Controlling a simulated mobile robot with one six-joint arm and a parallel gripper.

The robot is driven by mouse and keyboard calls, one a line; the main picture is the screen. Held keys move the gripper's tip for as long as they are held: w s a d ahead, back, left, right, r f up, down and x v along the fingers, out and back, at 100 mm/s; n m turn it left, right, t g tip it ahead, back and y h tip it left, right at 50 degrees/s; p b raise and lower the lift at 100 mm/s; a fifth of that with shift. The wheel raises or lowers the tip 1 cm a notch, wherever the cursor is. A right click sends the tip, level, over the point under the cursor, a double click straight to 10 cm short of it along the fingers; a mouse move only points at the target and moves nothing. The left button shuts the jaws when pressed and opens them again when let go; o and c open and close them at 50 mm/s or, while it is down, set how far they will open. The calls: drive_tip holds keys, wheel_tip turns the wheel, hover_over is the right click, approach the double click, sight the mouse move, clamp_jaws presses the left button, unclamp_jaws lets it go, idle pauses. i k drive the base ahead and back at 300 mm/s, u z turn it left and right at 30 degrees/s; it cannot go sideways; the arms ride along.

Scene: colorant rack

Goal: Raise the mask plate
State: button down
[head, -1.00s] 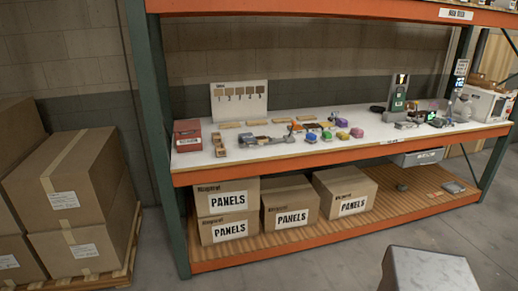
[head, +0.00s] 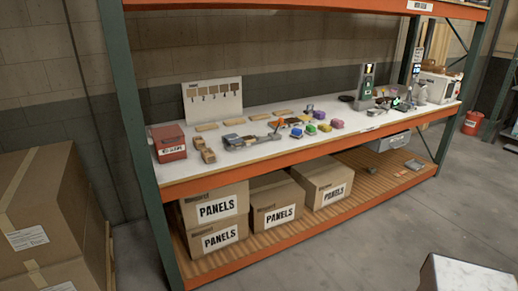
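The worktop (head: 325,145) is the white middle level of an orange and green rack. On its front left part lies a grey device (head: 245,141) with an arm-like part rising at its right end. I cannot tell at this distance whether a plate on it is the mask plate, or whether it is raised. My gripper is not in view.
A red box (head: 168,142) stands at the worktop's left end. A white board (head: 213,99) stands behind. Cartons marked PANELS (head: 270,210) fill the lower shelf's left part. Big cartons (head: 40,215) stand at left. A red bucket (head: 472,122) stands far right.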

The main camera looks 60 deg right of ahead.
sight(234, 138)
drive_tip(key=z, duration=0.6)
drive_tip(key=i, duration=0.7)
drive_tip(key=z, duration=0.45)
